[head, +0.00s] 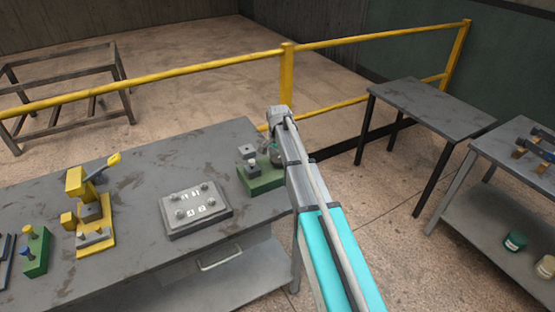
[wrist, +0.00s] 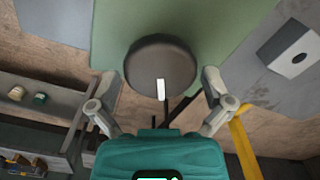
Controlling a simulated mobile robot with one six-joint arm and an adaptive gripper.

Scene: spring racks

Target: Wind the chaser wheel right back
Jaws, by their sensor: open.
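The chaser wheel (wrist: 150,62) is a dark round disc with a white mark (wrist: 161,88) on its near rim, in the upper middle of the wrist view. Pale green surface, apparently the green base, shows behind it. My gripper (wrist: 160,98) is open, with one finger on each side of the wheel's lower part and visible gaps between. I cannot tell whether it is deep enough to reach around the wheel. In the head view, the green base (head: 263,181) stands at the table's right end, and my arm hides the wheel and most of my gripper.
A grey block with a hole (wrist: 291,50) stands right of the wheel in the wrist view. On the table (head: 130,170) are a grey plate with knobs (head: 195,210), a yellow fixture (head: 90,210) and a green block (head: 35,252). A yellow rail (head: 220,62) runs behind.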

